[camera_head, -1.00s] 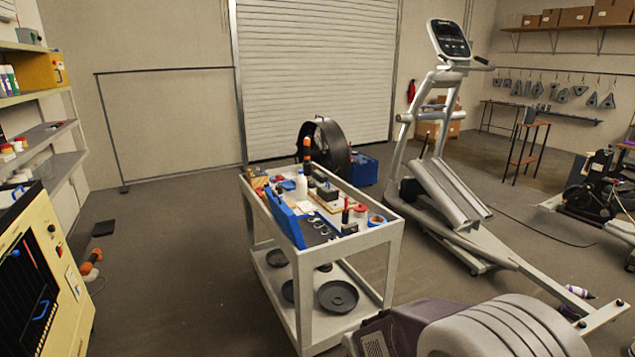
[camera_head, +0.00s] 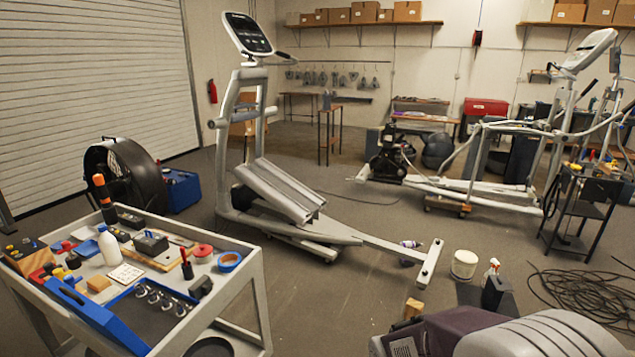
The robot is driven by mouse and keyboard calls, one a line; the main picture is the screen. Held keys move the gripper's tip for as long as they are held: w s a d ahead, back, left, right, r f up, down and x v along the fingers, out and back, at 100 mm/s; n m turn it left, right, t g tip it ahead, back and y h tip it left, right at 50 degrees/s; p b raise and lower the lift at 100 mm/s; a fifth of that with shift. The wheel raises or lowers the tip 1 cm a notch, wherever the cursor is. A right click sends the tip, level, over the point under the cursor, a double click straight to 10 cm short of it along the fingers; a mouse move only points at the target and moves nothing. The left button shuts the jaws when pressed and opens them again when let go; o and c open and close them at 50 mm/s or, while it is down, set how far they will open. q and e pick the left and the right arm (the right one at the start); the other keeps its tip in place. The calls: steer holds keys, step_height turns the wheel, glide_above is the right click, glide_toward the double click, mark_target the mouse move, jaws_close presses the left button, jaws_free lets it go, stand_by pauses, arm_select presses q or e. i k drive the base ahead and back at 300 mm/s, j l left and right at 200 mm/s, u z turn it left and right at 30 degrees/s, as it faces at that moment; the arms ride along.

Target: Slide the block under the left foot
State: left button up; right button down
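The elliptical (camera_head: 262,205) stands left of centre. Its long rail runs right to the crossbar (camera_head: 430,264), which has a foot area at each end. I cannot tell from here which end is the left foot or whether there is a gap beneath it.
A tool cart (camera_head: 258,275) stands at the lower left, with a black fan (camera_head: 130,180) behind it. A purple-and-white bottle (camera_head: 410,245) lies by the crossbar. A white bucket (camera_head: 464,264), a spray bottle (camera_head: 491,268) and coiled cable (camera_head: 590,295) are to the right.

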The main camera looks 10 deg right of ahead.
mark_target(414, 308)
steer(key=i+l+z, duration=0.2)
steer(key=i, duration=0.35)
steer(key=i+l+z, duration=0.2)
steer(key=i, duration=0.4)
steer(key=i+l+u, duration=0.1)
steer(key=l, duration=0.25)
steer(key=i+l, duration=0.35)
steer(key=i+l+u, duration=0.15)
steer(key=l, duration=0.2)
steer(key=i+l, duration=0.2)
steer(key=l, duration=0.2)
steer(key=i+l+u, duration=0.15)
steer(key=l, duration=0.25)
steer(key=i, duration=0.05)
